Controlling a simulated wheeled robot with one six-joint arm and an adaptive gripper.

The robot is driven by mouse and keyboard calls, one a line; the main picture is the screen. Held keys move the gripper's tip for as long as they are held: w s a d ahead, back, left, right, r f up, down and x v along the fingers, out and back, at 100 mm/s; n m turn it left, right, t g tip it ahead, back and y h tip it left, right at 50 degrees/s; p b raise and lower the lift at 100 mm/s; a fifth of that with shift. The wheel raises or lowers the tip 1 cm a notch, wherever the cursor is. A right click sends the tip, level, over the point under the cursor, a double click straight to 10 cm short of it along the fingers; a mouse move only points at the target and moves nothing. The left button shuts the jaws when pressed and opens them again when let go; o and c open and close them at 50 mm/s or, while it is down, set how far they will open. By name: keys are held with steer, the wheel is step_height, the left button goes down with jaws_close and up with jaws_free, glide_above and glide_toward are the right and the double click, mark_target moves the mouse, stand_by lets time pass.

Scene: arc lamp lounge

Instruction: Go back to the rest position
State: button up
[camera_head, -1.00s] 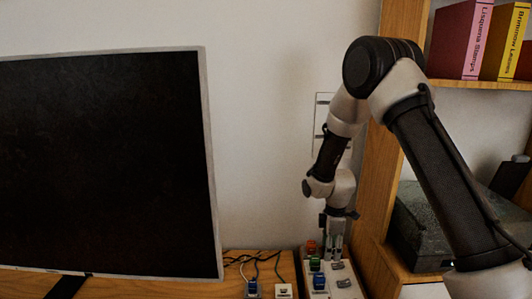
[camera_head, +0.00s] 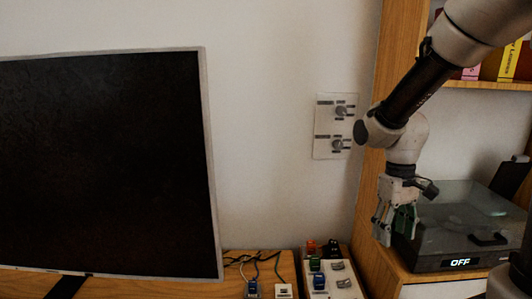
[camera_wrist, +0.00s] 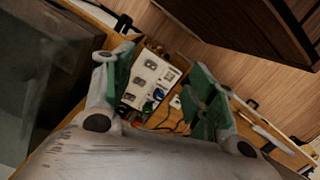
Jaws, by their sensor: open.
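My gripper (camera_head: 396,222) hangs in the air at the right of the head view, in front of the turntable and the wooden shelf. Its green-padded fingers are apart with nothing between them. In the wrist view my gripper (camera_wrist: 160,95) is also open, with a white panel of switches and sockets (camera_wrist: 150,76) showing beyond and between the fingers. In the head view that panel (camera_head: 336,283) lies on the wooden cabinet top, below and left of my gripper, apart from it. Coloured plugs stand on its left part.
A large dark television (camera_head: 105,165) fills the left. A wall plate with two knobs (camera_head: 337,126) is left of my arm. A turntable with a lid (camera_head: 460,235) and an "OFF" display sits at right. Binders (camera_head: 505,60) stand on the upper shelf. Cables (camera_head: 255,262) lie on the cabinet.

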steer(key=s+d+r+m+t, duration=0.1)
steer(key=s+d+r+t, duration=0.2)
steer(key=s+r, duration=0.2)
steer(key=s+d+r+m+t, duration=0.2)
steer(key=s+d+r+t, duration=0.1)
steer(key=s+r, duration=0.3)
step_height(320, 180, up, 3)
steer(key=shift+f+m, duration=0.1)
steer(key=shift+m, duration=0.2)
steer(key=shift+s, duration=0.1)
